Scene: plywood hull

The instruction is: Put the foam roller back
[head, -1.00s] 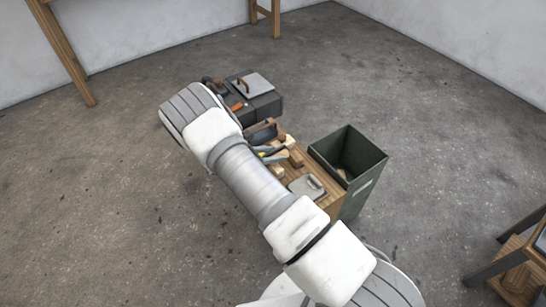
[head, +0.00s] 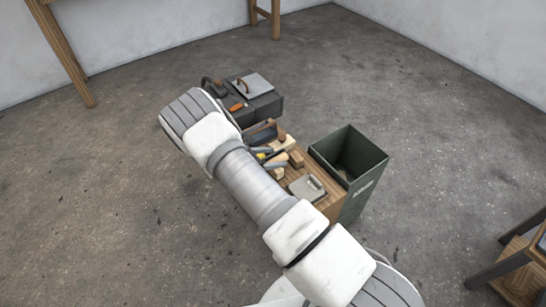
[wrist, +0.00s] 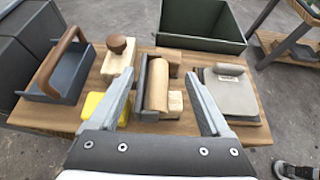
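A tan roller-shaped cylinder (wrist: 157,86), which looks like the foam roller, is in the middle of the wrist view. It stands lengthwise beside dark grey parts, above the wooden bench top (wrist: 256,127). My gripper (wrist: 155,84) is open, with one grey finger on each side of the cylinder and a visible gap to each. I cannot tell whether the cylinder rests on the grey parts or on the bench. In the head view my arm hides part of the bench, and the gripper is mostly hidden.
A blue-grey tray with a brown handle (wrist: 58,78), a wooden float with a round knob (wrist: 118,60) and a grey handled plate (wrist: 228,95) sit around it. A yellow piece (wrist: 92,104) is near the left finger. A green open bin (head: 349,158) stands beside the bench.

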